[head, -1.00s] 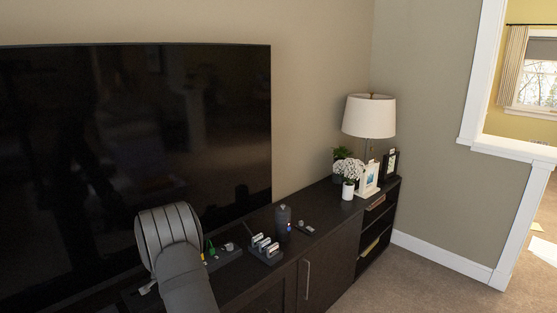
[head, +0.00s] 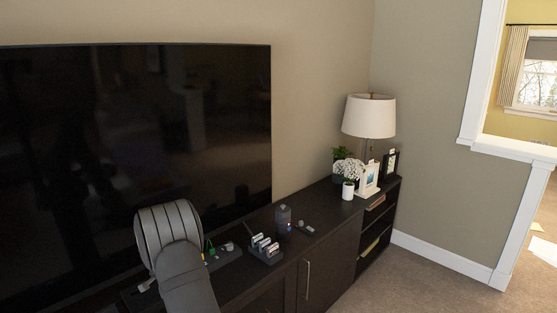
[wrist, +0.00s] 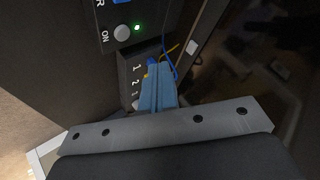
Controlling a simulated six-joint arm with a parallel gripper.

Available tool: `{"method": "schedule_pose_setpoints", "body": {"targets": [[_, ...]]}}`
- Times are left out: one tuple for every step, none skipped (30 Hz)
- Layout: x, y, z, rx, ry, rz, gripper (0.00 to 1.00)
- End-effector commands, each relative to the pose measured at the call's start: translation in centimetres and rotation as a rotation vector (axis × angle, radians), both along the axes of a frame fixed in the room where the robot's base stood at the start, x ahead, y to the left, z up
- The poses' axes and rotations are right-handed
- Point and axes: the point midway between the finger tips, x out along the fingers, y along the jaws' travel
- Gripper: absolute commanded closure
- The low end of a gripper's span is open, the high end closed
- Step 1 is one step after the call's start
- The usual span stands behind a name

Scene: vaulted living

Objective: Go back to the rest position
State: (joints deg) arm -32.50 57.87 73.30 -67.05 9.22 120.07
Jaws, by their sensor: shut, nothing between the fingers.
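My gripper (wrist: 156,68) shows in the wrist view as light blue fingers, closed together with nothing seen between them. Its tips are close to a dark panel with the numbers 1 and 2 (wrist: 133,80); I cannot tell whether they touch it. In the head view my gripper is hidden; only my grey arm shows at the lower left, in front of the television and cabinet.
A dark unit with a round ON button (wrist: 122,33) and a lit green light stands by the fingers. A blue wire (wrist: 167,58) runs beside them. On the cabinet (head: 325,262) are a rack (head: 266,249), a dark canister (head: 283,220), flowers and a lamp (head: 369,117).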

Motion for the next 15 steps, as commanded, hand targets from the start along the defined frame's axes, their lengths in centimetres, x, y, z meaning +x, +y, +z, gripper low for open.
{"method": "schedule_pose_setpoints", "body": {"targets": [[0.0, 0.0, -0.5, -0.002, 0.001, 0.001, 1.0], [0.0, 0.0, -0.7, 0.0, 0.001, 0.001, 1.0], [0.0, 0.0, -1.0, 0.0, 0.001, 0.001, 1.0], [0.0, 0.0, -1.3, -0.001, 0.0, 0.002, 1.0], [0.0, 0.0, -1.6, -0.002, 0.001, 0.001, 1.0], [0.0, 0.0, -1.4, 0.001, 0.0, 0.0, 1.0], [0.0, 0.0, -0.9, 0.003, -0.001, -0.001, 1.0], [0.0, 0.0, -0.7, 0.003, -0.001, -0.001, 1.0], [0.0, 0.0, -0.3, 0.002, -0.002, -0.001, 1.0], [0.1, 0.0, 0.0, 0.002, -0.002, -0.001, 1.0], [0.1, 0.0, 0.2, 0.002, -0.001, -0.003, 1.0], [0.0, 0.0, 0.5, 0.002, -0.001, -0.003, 1.0], [0.0, 0.0, 0.8, 0.001, -0.001, -0.002, 1.0], [0.0, 0.0, 1.1, 0.002, -0.002, -0.002, 1.0], [0.0, 0.0, 1.5, 0.002, -0.002, -0.002, 1.0]]}}
